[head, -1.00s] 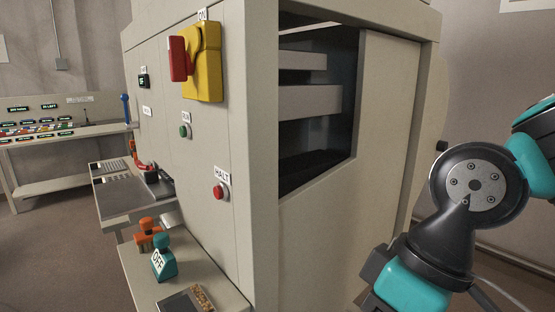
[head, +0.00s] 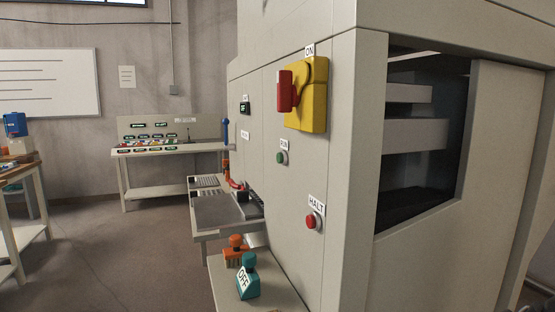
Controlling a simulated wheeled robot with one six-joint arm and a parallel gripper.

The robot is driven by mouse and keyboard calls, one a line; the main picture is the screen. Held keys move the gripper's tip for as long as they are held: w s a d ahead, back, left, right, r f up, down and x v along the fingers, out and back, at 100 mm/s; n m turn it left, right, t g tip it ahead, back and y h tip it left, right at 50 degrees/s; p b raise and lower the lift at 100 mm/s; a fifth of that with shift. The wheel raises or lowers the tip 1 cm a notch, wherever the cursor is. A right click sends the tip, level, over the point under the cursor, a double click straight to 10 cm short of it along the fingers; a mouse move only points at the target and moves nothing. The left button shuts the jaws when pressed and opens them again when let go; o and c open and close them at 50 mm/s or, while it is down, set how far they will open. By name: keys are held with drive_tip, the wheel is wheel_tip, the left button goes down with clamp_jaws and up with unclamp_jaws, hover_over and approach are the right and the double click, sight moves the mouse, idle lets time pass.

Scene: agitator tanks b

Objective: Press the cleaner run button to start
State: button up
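The green button (head: 282,157) is on the left-facing panel of the large beige cabinet (head: 345,160); the label above it (head: 284,144) seems to read RUN. A red button (head: 314,221) labelled HALT is lower and to its right. Above the green button is a yellow switch box (head: 318,95) with a red handle (head: 286,91) and an ON label. A small dark display (head: 245,107) to the left seems to read OFF. My gripper is not in view, and nothing covers the green button.
A low shelf (head: 275,295) against the cabinet holds a teal block marked OFF (head: 248,279) and an orange brush-like thing (head: 235,250). Behind it is a metal tray table (head: 215,212). A bench (head: 170,149) stands at the back. The floor (head: 130,250) at left is open.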

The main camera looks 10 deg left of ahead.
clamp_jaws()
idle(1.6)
